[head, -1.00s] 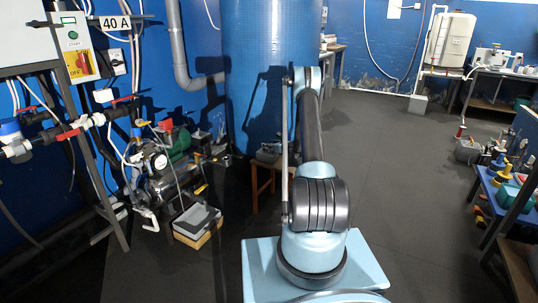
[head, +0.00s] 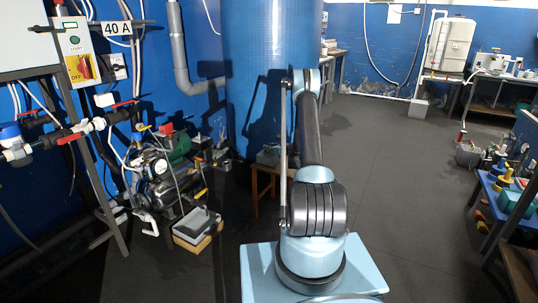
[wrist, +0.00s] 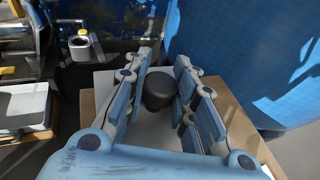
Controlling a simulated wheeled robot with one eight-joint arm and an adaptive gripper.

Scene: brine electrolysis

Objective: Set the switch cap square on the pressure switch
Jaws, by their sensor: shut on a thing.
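In the wrist view a short dark round cap (wrist: 157,90), which I take for the switch cap, sits between the fingers of my gripper (wrist: 159,84). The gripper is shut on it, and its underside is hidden. Below it is a pale flat surface with a brown edge. A small grey, cup-like part (wrist: 81,46) stands on the machinery ahead and to the left, apart from the cap. I cannot tell whether it is the pressure switch. In the head view my gripper and the cap are hidden beyond my arm.
In the head view a pump set with a round gauge (head: 160,166) stands at the left. A wooden stool (head: 255,190) stands beside the big blue tank (head: 265,50).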

